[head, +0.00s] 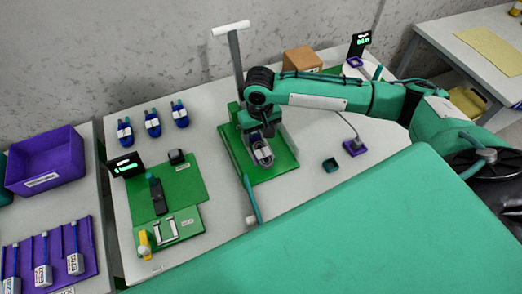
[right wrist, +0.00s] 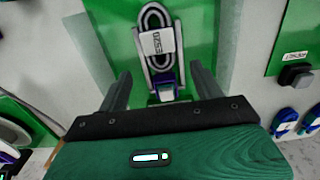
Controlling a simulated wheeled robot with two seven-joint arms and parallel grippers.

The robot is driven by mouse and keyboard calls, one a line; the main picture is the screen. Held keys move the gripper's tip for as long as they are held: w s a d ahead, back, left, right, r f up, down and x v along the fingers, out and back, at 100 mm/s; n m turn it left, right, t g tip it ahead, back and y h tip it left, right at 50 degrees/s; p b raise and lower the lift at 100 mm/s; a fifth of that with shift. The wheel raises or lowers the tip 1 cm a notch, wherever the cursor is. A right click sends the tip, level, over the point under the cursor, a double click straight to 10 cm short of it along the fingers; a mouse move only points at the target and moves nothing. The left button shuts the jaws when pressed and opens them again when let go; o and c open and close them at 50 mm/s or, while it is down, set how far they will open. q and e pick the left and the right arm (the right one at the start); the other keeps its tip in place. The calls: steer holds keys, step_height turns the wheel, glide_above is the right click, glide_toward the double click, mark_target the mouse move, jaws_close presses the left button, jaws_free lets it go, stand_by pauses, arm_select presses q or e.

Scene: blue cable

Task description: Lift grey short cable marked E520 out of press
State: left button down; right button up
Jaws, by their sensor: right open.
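The grey short cable marked E520 (right wrist: 157,42) is a coiled loop with a white label, sitting at the green press (head: 284,165). In the head view the cable (head: 262,153) shows just below my right gripper. My right gripper (right wrist: 160,80) is open, its two dark fingers on either side of the cable's near end in the right wrist view; no contact is visible. The press has a tall grey lever with a white handle (head: 231,28), standing up. Part of the press is hidden behind my right arm in the head view. My left gripper is not in view.
Several blue cables (head: 152,123) lie at the back left of the table. A green board with a dark device (head: 158,196) is left of the press. A purple bin (head: 45,163) and a purple rack (head: 50,255) stand at far left. A brown box (head: 302,60) is behind.

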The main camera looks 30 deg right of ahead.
mark_target(260, 148)
steer(key=shift+s+f+p, duration=0.15)
steer(key=shift+f+p, duration=0.15)
steer(key=shift+f, duration=0.5)
step_height(260, 148, down, 3)
steer(key=shift+a+r, duration=0.1)
steer(key=shift+r, duration=0.05)
steer(key=shift+f, duration=0.5)
steer(key=c, duration=1)
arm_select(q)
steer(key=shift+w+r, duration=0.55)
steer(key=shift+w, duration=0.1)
arm_select(e)
steer(key=shift+c, duration=0.4)
